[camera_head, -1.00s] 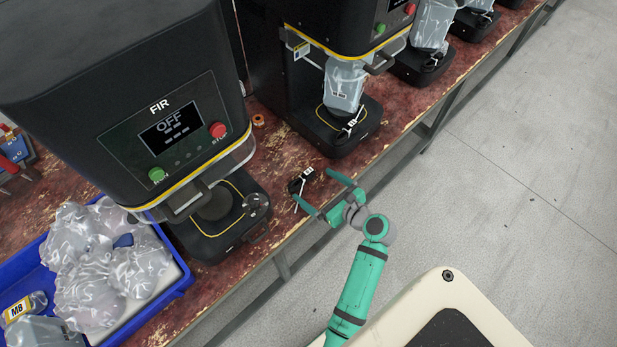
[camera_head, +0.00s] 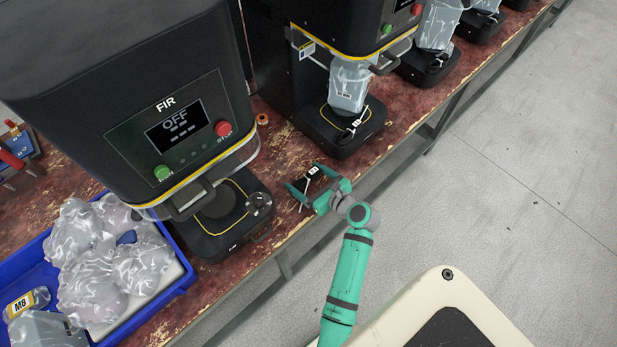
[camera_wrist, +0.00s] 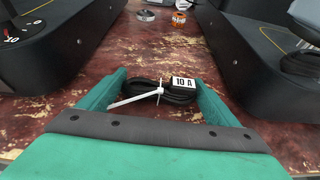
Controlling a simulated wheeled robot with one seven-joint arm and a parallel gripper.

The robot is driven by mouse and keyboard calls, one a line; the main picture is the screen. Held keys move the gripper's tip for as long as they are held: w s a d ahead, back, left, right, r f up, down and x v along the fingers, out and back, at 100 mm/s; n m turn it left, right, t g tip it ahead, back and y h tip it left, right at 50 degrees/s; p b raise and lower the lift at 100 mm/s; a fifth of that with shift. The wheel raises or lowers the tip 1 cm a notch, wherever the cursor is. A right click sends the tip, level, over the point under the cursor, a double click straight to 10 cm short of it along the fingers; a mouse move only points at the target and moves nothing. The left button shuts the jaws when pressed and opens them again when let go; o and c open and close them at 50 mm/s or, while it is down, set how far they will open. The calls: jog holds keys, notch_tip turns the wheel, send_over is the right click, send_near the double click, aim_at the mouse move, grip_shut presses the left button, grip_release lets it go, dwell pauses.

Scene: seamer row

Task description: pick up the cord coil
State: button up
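The cord coil (camera_wrist: 152,91) is a small black bundle with a white tie and a white tag reading "10 A". It lies on the worn red bench top between the two machine bases, and it also shows in the head view (camera_head: 312,182). My green gripper (camera_wrist: 158,80) is open, with one finger on each side of the coil. The gripper (camera_head: 303,176) is low over the bench near its front edge. Gaps show between the fingers and the coil, though the tag end is close to the right finger.
Black seaming machines stand left (camera_head: 140,110) and right (camera_head: 340,40) of the coil. An orange roll (camera_wrist: 179,19) and a metallic ring (camera_wrist: 146,15) lie farther back. A blue crate (camera_head: 178,290) of clear bags sits at lower left. Bench between the bases is mostly clear.

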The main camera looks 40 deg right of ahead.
jog(key=shift+w+a, duration=0.15)
jog(key=shift+a, duration=0.15)
jog(key=shift+r, duration=0.15)
